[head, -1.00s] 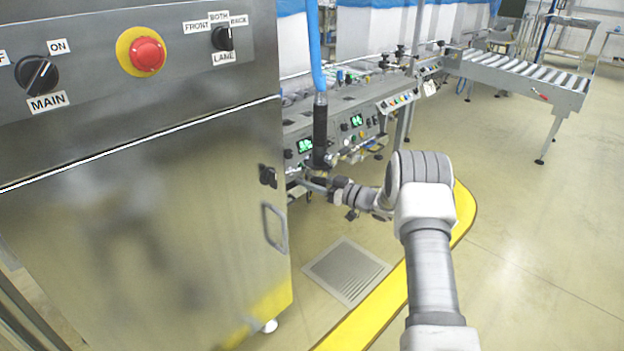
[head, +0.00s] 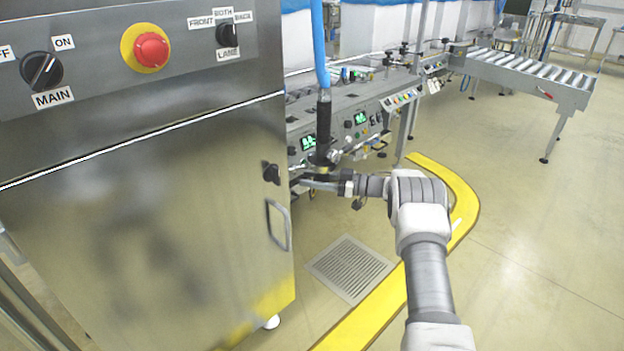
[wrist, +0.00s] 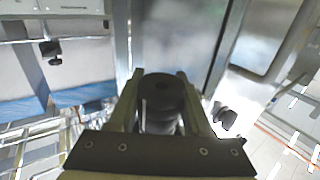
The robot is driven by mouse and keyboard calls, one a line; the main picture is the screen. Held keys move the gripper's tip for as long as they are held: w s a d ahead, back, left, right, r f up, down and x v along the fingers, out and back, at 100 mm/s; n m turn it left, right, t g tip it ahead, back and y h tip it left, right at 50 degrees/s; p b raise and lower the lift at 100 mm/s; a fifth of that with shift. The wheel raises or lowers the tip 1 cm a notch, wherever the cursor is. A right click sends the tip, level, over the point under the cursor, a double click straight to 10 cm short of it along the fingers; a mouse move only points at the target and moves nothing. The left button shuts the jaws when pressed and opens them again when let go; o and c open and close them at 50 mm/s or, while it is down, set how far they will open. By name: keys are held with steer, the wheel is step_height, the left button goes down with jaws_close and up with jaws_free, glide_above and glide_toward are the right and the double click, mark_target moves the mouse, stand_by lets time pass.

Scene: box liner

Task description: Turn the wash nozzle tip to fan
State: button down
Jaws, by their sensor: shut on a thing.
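The wash nozzle (head: 323,125) hangs upright in the head view, a dark body at the end of a blue hose. In the wrist view its dark round tip (wrist: 162,92) sits between the two fingers of my gripper (wrist: 160,98), which is shut on it. In the head view my gripper (head: 325,180) is at the nozzle's lower end, reaching in from the right. The fingers are small there and partly lost against the machine behind. I cannot read a fan marking on the tip.
A steel cabinet (head: 150,220) with a handle (head: 278,225) stands close on the left. Its panel has a red button (head: 151,50) and labelled knobs. A control bench (head: 360,115) lies behind the nozzle. A floor grate (head: 350,268) and open floor lie below and to the right.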

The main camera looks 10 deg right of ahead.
steer(key=shift+c, duration=1.6)
jaws_free()
steer(key=p+v, duration=0.3)
steer(key=v, duration=1.4)
steer(key=shift+d+p, duration=0.2)
steer(key=shift+p, duration=0.1)
